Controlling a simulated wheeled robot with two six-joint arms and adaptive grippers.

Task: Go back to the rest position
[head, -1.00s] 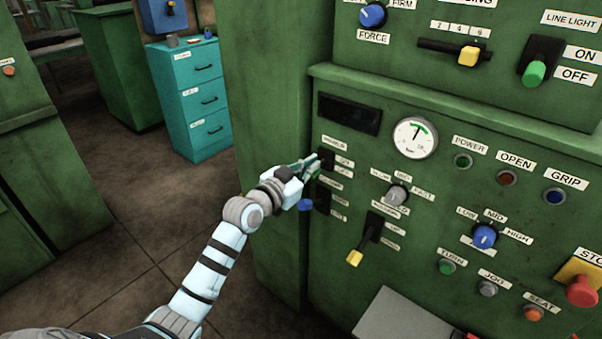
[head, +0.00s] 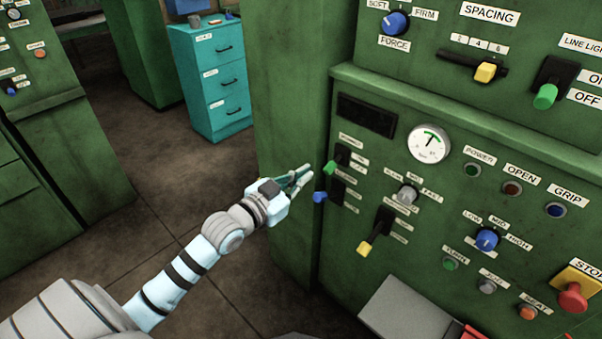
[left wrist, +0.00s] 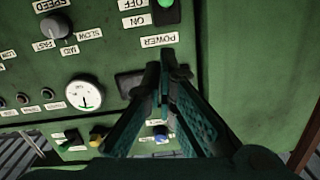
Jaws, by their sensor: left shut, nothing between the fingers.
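My left gripper (head: 306,177) is shut and empty in the head view. It is in front of the left edge of the green machine panel (head: 385,310), apart from the switches. A switch with a green tip (head: 330,167) and one with a blue tip (head: 320,197) are just right of its fingertips. In the left wrist view, the closed teal fingers (left wrist: 165,62) point at the panel, which appears upside down. A green-tipped switch (left wrist: 166,12) shows beyond the fingertips, beside ON, OFF and POWER labels. My right gripper is not in view.
The panel carries a round gauge (head: 429,144), a grey knob (head: 407,194), a yellow-tipped lever (head: 364,248) and a red stop button (head: 573,297). A grey box (head: 408,312) juts out at its foot. A teal drawer cabinet (head: 218,85) stands behind. Open floor lies left of the machine.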

